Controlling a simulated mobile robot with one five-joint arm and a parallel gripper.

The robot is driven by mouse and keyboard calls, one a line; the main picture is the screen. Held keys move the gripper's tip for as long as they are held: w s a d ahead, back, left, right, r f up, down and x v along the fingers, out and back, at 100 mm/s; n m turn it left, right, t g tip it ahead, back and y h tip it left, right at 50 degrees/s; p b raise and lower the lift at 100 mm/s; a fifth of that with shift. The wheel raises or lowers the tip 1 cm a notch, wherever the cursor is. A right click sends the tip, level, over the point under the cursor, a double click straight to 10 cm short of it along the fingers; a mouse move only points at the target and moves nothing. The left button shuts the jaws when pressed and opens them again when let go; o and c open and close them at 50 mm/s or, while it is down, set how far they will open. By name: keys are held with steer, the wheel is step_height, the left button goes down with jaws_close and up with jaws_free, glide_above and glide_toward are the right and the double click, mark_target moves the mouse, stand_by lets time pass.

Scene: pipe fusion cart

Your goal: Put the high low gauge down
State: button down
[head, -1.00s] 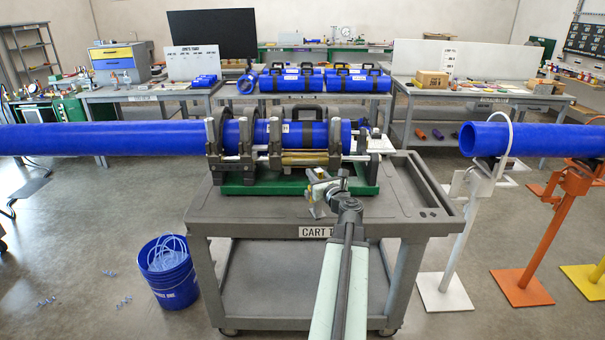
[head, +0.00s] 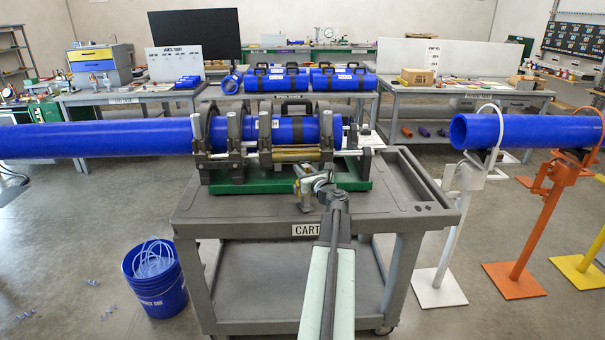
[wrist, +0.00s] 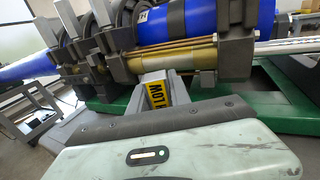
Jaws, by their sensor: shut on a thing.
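My gripper (head: 320,187) is in front of the fusion machine, over the front part of the grey cart top. It is shut on the high low gauge (head: 306,193), a small grey metal piece. In the wrist view the gauge (wrist: 157,90) shows as a grey block with a yellow label, in front of the machine's clamps. The fingertips are not clear there. I cannot tell whether the gauge touches the cart top.
The fusion machine (head: 262,146) on its green base (head: 345,184) holds a long blue pipe (head: 95,139) behind my gripper. The cart top (head: 400,205) is clear at the right. A blue bucket (head: 156,290) stands at lower left; a pipe on stands (head: 520,130) is at right.

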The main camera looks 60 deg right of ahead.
steer(key=shift+f, duration=0.2)
steer(key=c, duration=1.2)
jaws_free()
steer(key=shift+r, duration=0.1)
steer(key=shift+r, duration=0.1)
steer(key=shift+s+a+r, duration=0.1)
steer(key=shift+s+a, duration=0.1)
steer(key=v, duration=1.1)
steer(key=shift+s, duration=0.25)
steer(key=shift+a, duration=0.1)
